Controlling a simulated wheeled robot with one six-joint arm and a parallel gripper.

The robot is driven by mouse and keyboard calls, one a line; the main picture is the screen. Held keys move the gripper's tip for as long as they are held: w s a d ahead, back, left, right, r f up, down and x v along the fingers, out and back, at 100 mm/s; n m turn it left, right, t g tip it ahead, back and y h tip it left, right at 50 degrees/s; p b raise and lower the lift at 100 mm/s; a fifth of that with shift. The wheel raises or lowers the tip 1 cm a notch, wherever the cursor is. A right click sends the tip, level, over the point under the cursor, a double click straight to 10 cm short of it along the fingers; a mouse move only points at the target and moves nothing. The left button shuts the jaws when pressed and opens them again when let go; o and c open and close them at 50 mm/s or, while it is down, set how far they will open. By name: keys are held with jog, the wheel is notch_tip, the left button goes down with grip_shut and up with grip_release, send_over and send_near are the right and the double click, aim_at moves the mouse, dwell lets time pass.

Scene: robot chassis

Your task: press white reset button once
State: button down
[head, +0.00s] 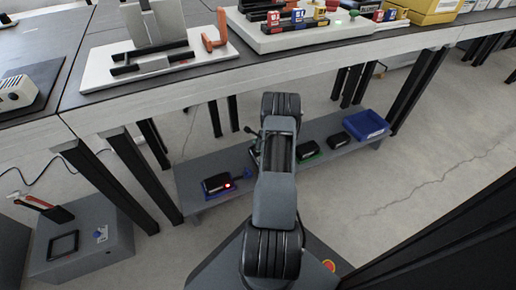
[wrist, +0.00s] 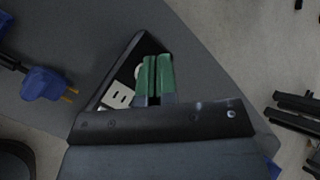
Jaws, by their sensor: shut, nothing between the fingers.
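In the wrist view, my gripper (wrist: 157,76) has green fingertips pressed together with nothing between them. The fingertips are over a black box (wrist: 139,46), overlapping it in the picture. A small white round spot (wrist: 138,71), which looks like the white reset button, shows just left of the fingertips and is partly hidden by them. I cannot tell whether the fingertips touch it. A white socket panel (wrist: 118,96) lies on the box's lower left. In the head view my arm hides the gripper and most of this box.
A blue plug (wrist: 46,83) with metal prongs lies left of the box. In the head view, the low grey shelf (head: 190,173) also holds a black box with a red light (head: 217,184), other dark boxes and a blue bin (head: 365,125). The tabletop edge (head: 190,97) overhangs the shelf.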

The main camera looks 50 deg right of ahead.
jog(key=shift+r+p, duration=1.05)
jog(key=shift+r, duration=1.15)
